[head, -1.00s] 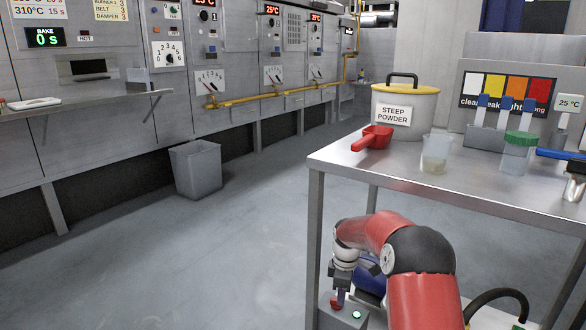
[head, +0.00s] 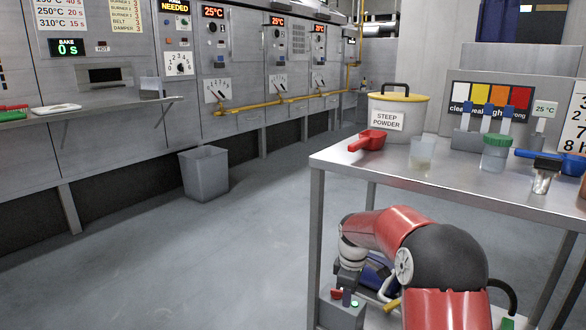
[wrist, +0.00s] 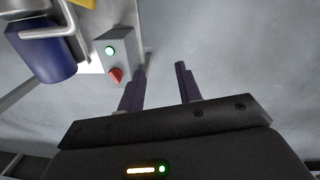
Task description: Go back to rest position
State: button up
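My gripper (head: 347,284) is low beside the steel table in the head view, at the end of my bent red arm. It is close above a grey control box (head: 341,314) with a red button and a green one. In the wrist view, the two dark fingers (wrist: 164,68) are apart with nothing between them. The red button (wrist: 114,75) and the lit green button (wrist: 110,50) are left of the fingers there, and the fingers are clear of both.
The steel table (head: 440,177) carries a powder tub (head: 413,111), a red scoop (head: 368,141) and beakers. A dark blue cylinder (wrist: 45,55) is beside the control box. A grey bin (head: 203,174) stands before the oven wall. The floor between is clear.

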jog(key=s+r+m+t+p, duration=0.35)
jog(key=s+r+m, duration=0.35)
jog(key=s+r, duration=1.1)
jog(key=s+r+m+p, duration=0.1)
jog(key=s+r+m, duration=0.1)
jog(key=s, duration=0.6)
jog(key=s+r+m+t+p, duration=0.1)
jog(key=s+m, duration=0.3)
jog(key=s, duration=0.4)
jog(key=shift+s+d+r+p, duration=0.15)
jog(key=shift+s+r+p, duration=0.15)
jog(key=shift+r+p, duration=0.1)
